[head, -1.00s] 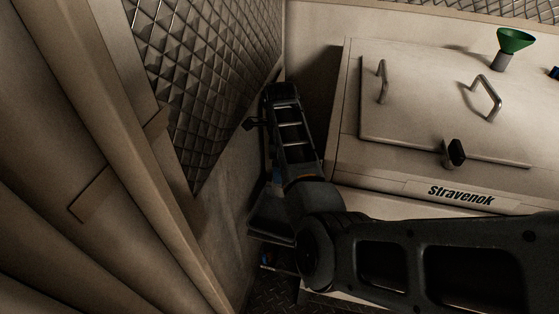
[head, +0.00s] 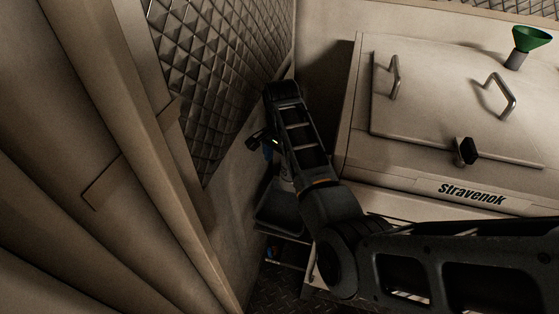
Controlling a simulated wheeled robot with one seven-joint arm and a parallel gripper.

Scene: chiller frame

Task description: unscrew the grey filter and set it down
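I cannot make out the grey filter; my own arm covers the narrow gap between the quilted wall and the cream cabinet. My forearm rises from the elbow at lower centre to a dark wrist joint near the wall. A small dark part of my arm with a green light juts out left of the forearm. My gripper's fingers do not show; they are hidden behind or below the forearm. A dark tray (head: 277,213) stands low in the gap, partly covered by my arm.
The cream cabinet (head: 400,165) marked "Stravenok" has a lid with two handles (head: 502,96) and a black latch knob (head: 466,151). A green funnel (head: 531,39) stands on top. The quilted wall (head: 215,90) is close on the left. A dark box (head: 286,253) lies below the tray.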

